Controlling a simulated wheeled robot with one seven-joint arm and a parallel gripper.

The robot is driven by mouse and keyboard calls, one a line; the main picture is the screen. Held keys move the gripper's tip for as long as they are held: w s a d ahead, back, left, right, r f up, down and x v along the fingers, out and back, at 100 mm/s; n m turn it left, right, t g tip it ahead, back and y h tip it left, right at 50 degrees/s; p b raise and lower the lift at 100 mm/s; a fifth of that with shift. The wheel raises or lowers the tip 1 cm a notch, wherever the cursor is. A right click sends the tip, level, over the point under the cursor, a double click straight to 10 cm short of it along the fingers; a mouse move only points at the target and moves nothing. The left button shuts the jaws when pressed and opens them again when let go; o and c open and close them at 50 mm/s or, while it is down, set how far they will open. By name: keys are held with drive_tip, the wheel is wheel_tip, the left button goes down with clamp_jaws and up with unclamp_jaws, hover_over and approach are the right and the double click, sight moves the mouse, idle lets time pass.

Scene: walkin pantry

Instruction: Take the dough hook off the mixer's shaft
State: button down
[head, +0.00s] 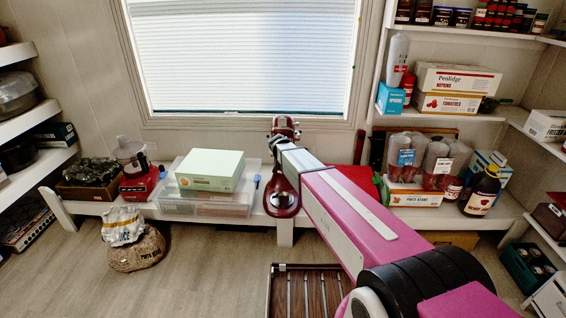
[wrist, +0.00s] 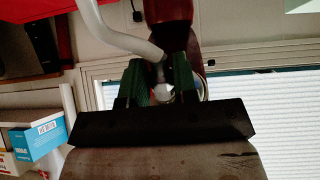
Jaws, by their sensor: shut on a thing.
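The dark red stand mixer (head: 281,201) is on the low shelf below the window, partly hidden behind my arm in the head view. Its red body (wrist: 171,38) also shows in the wrist view, which looks upside down. My gripper (wrist: 158,72) has its green fingers close together beside the mixer. It is shut on the pale grey dough hook (wrist: 112,34), whose curved part runs out past the fingers. A shiny round metal part lies between the fingers. Whether the hook is still joined to the shaft is hidden. The head view does not show the fingers clearly.
A clear bin (head: 210,204) with a pale green box (head: 210,170) stands left of the mixer. A red item (head: 354,180) lies to its right, beside several dispensers. The window (head: 245,60) is behind. A dark slatted piece (head: 306,290) stands on the floor in front.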

drive_tip(key=shift+r+y, duration=0.1)
drive_tip(key=shift+y, duration=0.6)
drive_tip(key=shift+n, duration=0.3)
drive_tip(key=shift+w+d+y, duration=0.1)
drive_tip(key=shift+y, duration=0.7)
drive_tip(key=shift+n+y, duration=0.5)
drive_tip(key=shift+y, duration=0.2)
drive_tip(key=c, duration=1.7)
unclamp_jaws()
clamp_jaws()
drive_tip(key=shift+s+f, duration=1.7)
